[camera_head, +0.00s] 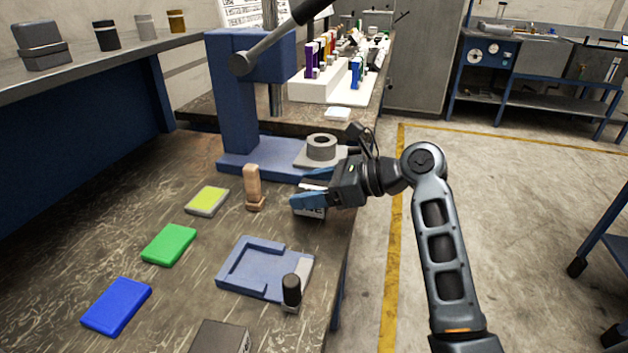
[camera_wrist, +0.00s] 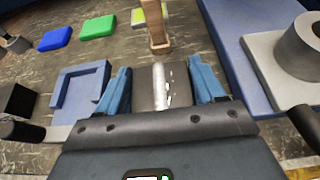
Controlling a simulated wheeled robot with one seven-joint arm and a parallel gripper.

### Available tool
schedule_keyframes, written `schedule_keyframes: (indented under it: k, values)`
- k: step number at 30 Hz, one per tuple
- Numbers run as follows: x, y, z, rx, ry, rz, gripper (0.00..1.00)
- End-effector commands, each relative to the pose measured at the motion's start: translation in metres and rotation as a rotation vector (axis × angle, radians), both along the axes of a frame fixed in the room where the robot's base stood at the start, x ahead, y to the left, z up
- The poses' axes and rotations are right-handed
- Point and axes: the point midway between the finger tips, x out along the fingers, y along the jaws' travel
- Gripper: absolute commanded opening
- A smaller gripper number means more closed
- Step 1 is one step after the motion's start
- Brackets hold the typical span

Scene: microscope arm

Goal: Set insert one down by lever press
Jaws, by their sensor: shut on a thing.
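My gripper (camera_head: 312,188) is shut on a small grey block, insert one (camera_head: 314,212), with dark lettering ending in "NE" on its pale face. In the wrist view the insert (camera_wrist: 158,88) sits between the two blue fingers (camera_wrist: 160,92). I cannot tell whether its underside touches the bench. The blue lever press (camera_head: 234,100) stands just behind, its dark lever (camera_head: 275,42) slanting up to the right. A grey ring (camera_head: 321,147) rests on a pale plate at the right of the press base (camera_head: 255,164); the ring also shows in the wrist view (camera_wrist: 302,45).
A wooden peg-like piece (camera_head: 253,187) stands left of my gripper. Yellow (camera_head: 207,201), green (camera_head: 169,244) and blue (camera_head: 117,305) pads lie further left. A blue U-shaped fixture (camera_head: 238,276) with a black knob (camera_head: 292,290) is nearer. The bench's right edge runs close under my arm.

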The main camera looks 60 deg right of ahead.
Motion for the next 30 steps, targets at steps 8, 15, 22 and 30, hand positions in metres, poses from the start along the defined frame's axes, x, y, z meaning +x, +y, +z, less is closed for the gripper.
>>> schedule_keyframes:
  k: [8, 15, 22, 30]
  values:
    - [0.000, 0.000, -0.023, -0.001, -0.005, 0.000, 0.00]
    - [0.000, 0.000, -0.023, -0.001, -0.005, 0.000, 0.00]
    - [0.000, 0.000, -0.028, 0.001, 0.000, 0.000, 0.81]
    - [0.000, 0.000, -0.027, 0.001, 0.000, 0.000, 0.94]
